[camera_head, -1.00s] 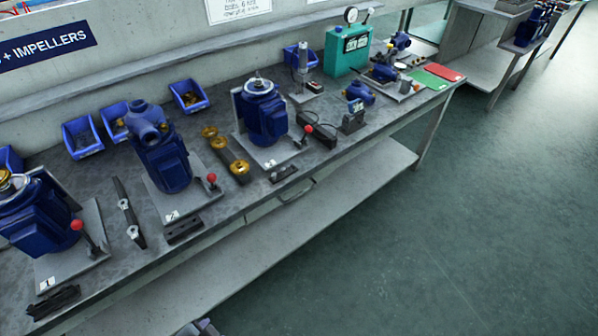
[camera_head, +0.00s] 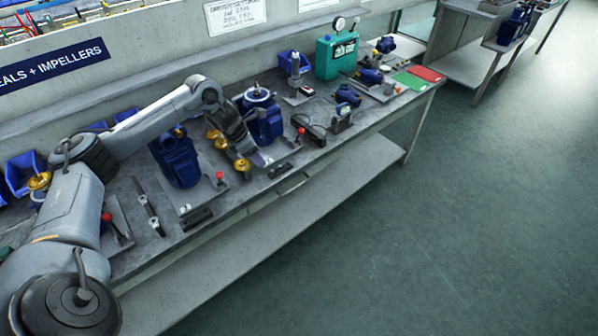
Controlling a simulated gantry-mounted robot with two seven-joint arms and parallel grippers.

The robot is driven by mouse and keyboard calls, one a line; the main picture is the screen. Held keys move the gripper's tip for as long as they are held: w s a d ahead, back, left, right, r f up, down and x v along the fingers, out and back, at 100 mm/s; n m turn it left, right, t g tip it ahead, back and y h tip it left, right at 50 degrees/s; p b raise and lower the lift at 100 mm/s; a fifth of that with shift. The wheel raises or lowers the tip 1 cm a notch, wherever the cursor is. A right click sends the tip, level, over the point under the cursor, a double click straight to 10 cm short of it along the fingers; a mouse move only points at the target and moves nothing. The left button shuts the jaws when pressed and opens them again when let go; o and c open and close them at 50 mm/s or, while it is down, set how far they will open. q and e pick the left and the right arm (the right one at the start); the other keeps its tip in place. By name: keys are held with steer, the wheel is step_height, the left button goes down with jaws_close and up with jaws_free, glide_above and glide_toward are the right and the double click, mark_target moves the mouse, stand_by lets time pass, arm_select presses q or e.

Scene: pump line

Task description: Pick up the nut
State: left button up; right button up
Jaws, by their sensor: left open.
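I cannot make out a nut for certain at this size. My left arm comes in from the left and bends down over the bench. My left gripper (camera_head: 259,158) is open at the end of it, in front of the middle blue motor (camera_head: 263,122) on its grey plate. My right gripper is not in view.
Red-knobbed levers (camera_head: 220,176) stand up from the plates. Blue bins (camera_head: 25,172) line the back, partly behind my arm. A green case (camera_head: 336,56) with a gauge stands at the back right.

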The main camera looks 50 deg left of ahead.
arm_select(q)
steer(key=a, duration=0.1)
steer(key=b, duration=0.1)
glide_toward(271, 171)
steer(key=f, duration=0.2)
steer(key=shift+w+r+b+x, duration=0.15)
steer(key=shift+b+x, duration=0.2)
steer(key=shift+x, duration=0.45)
steer(key=shift+w+b+x, duration=0.2)
steer(key=shift+b+x, duration=0.15)
steer(key=shift+x, duration=0.5)
steer(key=shift+w+r+b+x, duration=0.15)
steer(key=shift+b+x, duration=0.2)
steer(key=shift+x, duration=0.45)
steer(key=shift+w+d+f, duration=0.1)
steer(key=shift+f, duration=0.3)
steer(key=shift+f, duration=0.25)
jaws_close()
